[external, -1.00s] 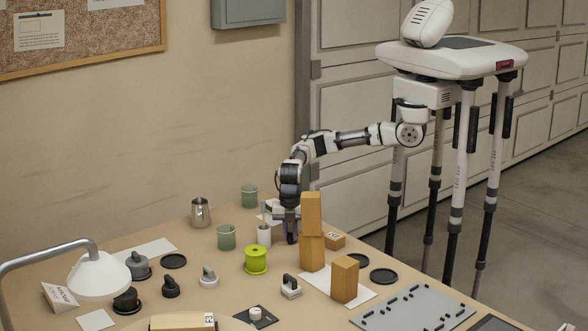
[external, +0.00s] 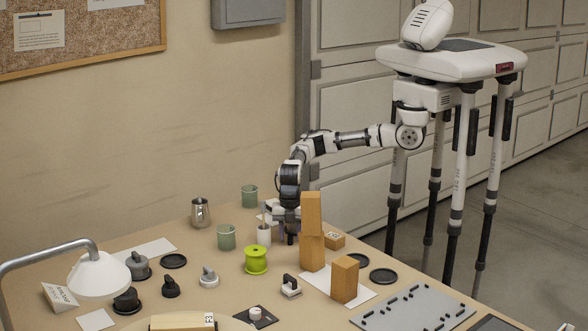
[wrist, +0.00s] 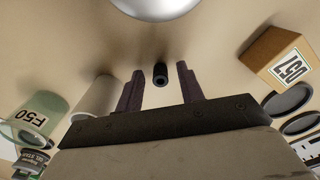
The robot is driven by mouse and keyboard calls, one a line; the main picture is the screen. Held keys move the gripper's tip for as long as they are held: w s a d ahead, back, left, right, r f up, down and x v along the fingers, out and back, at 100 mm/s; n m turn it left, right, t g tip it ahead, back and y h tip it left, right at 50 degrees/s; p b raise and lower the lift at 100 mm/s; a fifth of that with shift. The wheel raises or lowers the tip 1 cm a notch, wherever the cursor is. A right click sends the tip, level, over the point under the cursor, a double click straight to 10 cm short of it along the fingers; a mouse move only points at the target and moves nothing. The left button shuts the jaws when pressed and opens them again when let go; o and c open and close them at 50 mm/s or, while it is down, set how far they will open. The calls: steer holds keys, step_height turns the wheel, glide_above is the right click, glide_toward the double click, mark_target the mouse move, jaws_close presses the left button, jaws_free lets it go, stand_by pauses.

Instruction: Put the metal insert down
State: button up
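A small dark cylinder with a hollow end, which looks like the metal insert (wrist: 160,73), shows in the wrist view between my fingertips. A gap shows on each side of it, so neither finger touches it. My gripper (wrist: 159,82) is open, with its two dark fingers apart. The insert cannot be made out in the external view.
A white cylinder (external: 264,234) and green cup (external: 226,237) stand left of my gripper. A lime spool (external: 256,260) is in front. Black discs (external: 383,276) lie right.

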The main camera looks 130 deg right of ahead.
steer(key=shift+o, duration=0.3)
step_height(320, 180, up, 14)
steer(key=b, duration=0.1)
steer(key=shift+a+f, duration=0.1)
